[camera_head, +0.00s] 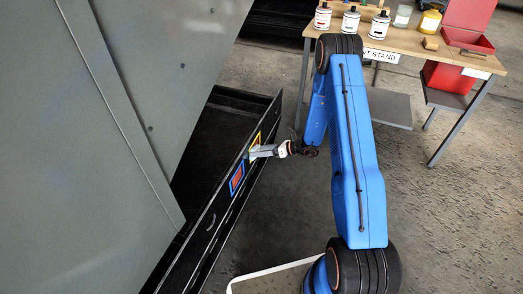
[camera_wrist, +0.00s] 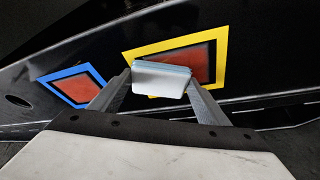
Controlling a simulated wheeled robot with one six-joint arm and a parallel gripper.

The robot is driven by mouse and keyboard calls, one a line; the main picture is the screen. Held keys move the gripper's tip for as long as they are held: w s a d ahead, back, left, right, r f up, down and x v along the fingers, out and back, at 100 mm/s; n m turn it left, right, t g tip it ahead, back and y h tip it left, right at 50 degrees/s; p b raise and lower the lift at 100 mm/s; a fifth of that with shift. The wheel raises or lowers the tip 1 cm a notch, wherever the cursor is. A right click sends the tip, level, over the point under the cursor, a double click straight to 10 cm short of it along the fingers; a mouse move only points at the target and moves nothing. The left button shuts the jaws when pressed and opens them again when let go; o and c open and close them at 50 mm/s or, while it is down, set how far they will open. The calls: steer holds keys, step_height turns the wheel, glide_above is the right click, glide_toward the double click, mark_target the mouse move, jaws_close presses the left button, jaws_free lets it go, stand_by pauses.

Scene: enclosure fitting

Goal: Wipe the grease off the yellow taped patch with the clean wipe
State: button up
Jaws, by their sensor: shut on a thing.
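The yellow taped patch (camera_wrist: 222,42) is a yellow tape frame on a black panel, with a reddish-brown smear inside it. It also shows in the head view (camera_head: 257,137), partly hidden by my gripper. My gripper (camera_wrist: 160,82) is shut on a folded white and pale blue wipe (camera_wrist: 160,85), held between the two fingertips. The wipe overlaps the lower left of the yellow patch in the wrist view; I cannot tell whether it touches the panel. In the head view my gripper (camera_head: 258,151) is right at the panel beside the yellow patch.
A blue taped patch (camera_wrist: 58,75) with a reddish smear is on the same black panel (camera_head: 215,228), left of the yellow one. A large grey enclosure (camera_head: 90,120) stands left. A wooden bench (camera_head: 400,42) with cans and a red box (camera_head: 468,28) stands at the back right.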

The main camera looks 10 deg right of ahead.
steer(key=shift+s+a, duration=0.55)
steer(key=shift+s, duration=0.2)
steer(key=shift+d, duration=0.1)
steer(key=shift+s+d, duration=0.9)
steer(key=shift+d, duration=0.25)
steer(key=shift+s+d, duration=0.85)
steer(key=shift+d, duration=0.3)
steer(key=shift+d, duration=0.15)
steer(key=shift+s+d, duration=0.9)
steer(key=shift+d, duration=0.15)
steer(key=shift+w, duration=0.1)
steer(key=w+a, duration=0.4)
steer(key=a, duration=0.1)
steer(key=shift+a, duration=0.2)
